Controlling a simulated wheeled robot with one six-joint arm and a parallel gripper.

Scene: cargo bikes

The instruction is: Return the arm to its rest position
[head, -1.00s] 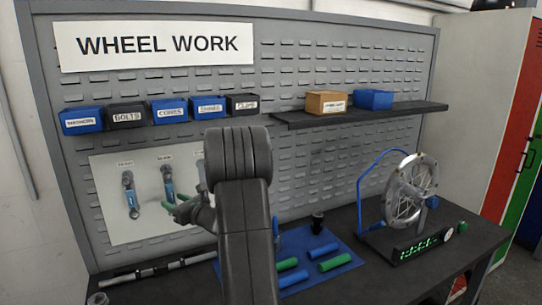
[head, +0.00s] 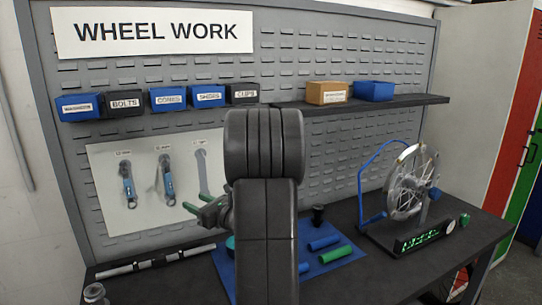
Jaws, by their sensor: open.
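My arm stands upright in the middle of the head view, in front of the bench. My gripper (head: 196,202) shows at the left of the arm, its two green-tipped fingers apart and pointing left and up toward the white tool panel (head: 110,200). It looks empty. Part of its body is hidden behind the arm. Two blue-handled tools, the left one (head: 128,184) and the middle one (head: 166,182), hang on the panel. A third tool (head: 203,170) is partly covered by a finger and the arm.
The dark bench (head: 350,290) carries a blue mat (head: 345,245) with green and blue grips, partly hidden by my arm. A wheel in a stand (head: 408,185) is at the right. A shelf (head: 420,102) holds two boxes. Labelled bins, such as the bolts bin (head: 124,104), line the pegboard.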

